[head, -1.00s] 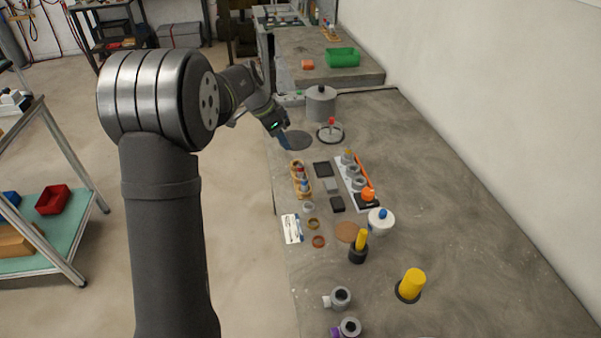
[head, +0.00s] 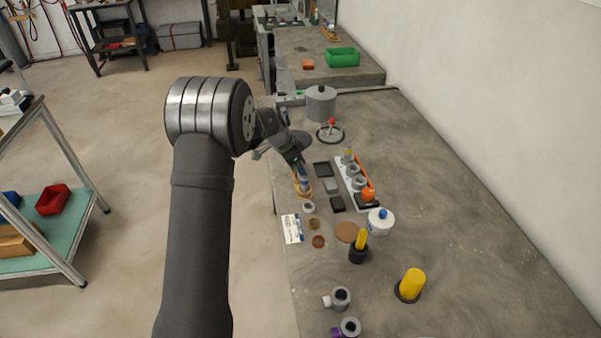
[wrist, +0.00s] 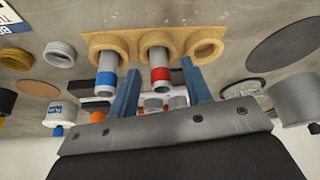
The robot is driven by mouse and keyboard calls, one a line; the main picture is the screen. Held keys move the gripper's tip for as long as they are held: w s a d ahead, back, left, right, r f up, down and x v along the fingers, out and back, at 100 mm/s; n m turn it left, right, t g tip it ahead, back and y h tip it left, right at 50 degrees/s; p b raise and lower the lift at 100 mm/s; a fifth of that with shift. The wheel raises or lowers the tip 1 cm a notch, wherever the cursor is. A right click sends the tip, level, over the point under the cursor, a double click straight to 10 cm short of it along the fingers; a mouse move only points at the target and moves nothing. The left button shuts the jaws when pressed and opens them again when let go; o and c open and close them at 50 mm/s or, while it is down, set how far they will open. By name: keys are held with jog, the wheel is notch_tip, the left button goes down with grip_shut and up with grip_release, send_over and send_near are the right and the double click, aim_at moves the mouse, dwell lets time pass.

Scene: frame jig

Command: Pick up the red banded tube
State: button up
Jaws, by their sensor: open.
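The red banded tube (wrist: 159,70) is a grey tube with a red band. It stands in the middle hole of a wooden rack (wrist: 119,40). A blue banded tube (wrist: 107,75) stands in the hole to its left in the wrist view; the right hole is empty. My gripper (wrist: 163,74) is open, its two blue fingers on either side of the red banded tube, with gaps showing. In the head view my gripper is over the rack (head: 301,192) and hides most of the red banded tube.
Beside the rack are dark square trays (head: 323,169) and a white fixture with grey parts (head: 352,181). A labelled card (head: 292,228) and several rings lie nearer. A grey lidded pot (head: 320,103) stands beyond.

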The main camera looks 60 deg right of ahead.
jog(key=shift+d+f, duration=0.15)
jog(key=shift+f, duration=0.2)
jog(key=shift+s, duration=0.1)
grip_shut()
jog(key=shift+r, duration=0.15)
notch_tip(320, 180, up, 4)
jog(key=shift+f, duration=0.1)
jog(key=s+a+r, duration=0.1)
jog(key=s+r, duration=0.9)
jog(key=s, duration=0.1)
jog(key=shift+s+a, duration=0.25)
jog(key=shift+a, duration=0.05)
